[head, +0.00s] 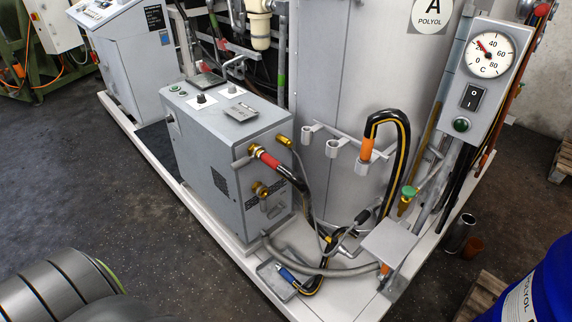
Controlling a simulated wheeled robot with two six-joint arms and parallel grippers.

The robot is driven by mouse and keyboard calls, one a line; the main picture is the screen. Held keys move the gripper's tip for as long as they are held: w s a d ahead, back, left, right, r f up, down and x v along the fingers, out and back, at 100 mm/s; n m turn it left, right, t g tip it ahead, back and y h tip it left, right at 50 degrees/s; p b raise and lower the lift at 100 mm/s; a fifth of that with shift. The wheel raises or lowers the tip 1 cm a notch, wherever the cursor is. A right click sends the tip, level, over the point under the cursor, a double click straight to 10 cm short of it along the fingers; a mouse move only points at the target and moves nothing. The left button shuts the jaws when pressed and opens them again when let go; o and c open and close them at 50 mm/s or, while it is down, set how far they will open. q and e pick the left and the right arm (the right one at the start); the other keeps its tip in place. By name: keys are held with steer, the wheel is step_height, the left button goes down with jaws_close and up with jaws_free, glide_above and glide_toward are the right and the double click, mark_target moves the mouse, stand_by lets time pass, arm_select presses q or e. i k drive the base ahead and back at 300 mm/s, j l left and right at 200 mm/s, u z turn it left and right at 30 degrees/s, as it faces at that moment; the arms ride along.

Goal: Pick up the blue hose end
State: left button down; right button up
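The blue hose end (287,276) lies low at the front corner of the machine's white base. It rests at a small grey bracket or tray (270,281), tilted with its tip toward the upper left. A black hose with a yellow stripe (318,277) runs from it to the right and curves up. Neither of my grippers shows in the head view, and nothing holds the blue end.
A grey hose (330,270) passes close above the blue end. A grey pump cabinet (235,165) with a red-collared hose (268,160) stands behind. An orange-ended hose (366,149) hangs at a holder. A blue drum (553,285) stands right.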

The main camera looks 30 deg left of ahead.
mark_target(291, 278)
steer(key=k+u, duration=0.1)
steer(key=u, duration=0.95)
